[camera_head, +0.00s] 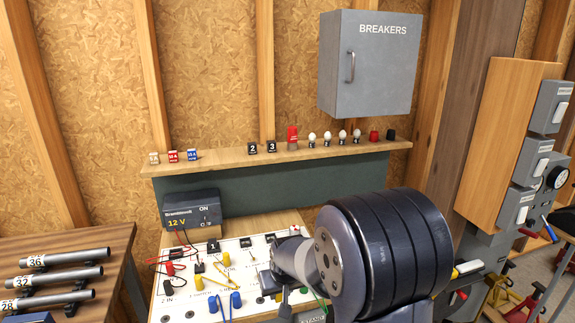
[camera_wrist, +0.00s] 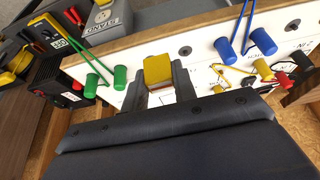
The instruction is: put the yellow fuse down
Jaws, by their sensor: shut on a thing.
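My gripper (camera_wrist: 158,80) is shut on the yellow fuse (camera_wrist: 157,68) in the wrist view, with one dark finger on each side of it. The fuse is held over or at the white circuit board (camera_wrist: 205,75), near its edge. A square outline shows on the board just below the fuse; I cannot tell whether the fuse touches the board.
Green plugs (camera_wrist: 120,77) and blue plugs (camera_wrist: 224,48) with wires stand either side of the gripper. The 12 V power supply (camera_head: 191,208) stands at the back. A shelf (camera_head: 215,156) carries small fuses, numbered blocks and bulbs. A breaker cabinet (camera_head: 365,85) hangs above. Pipes (camera_head: 60,280) lie at left.

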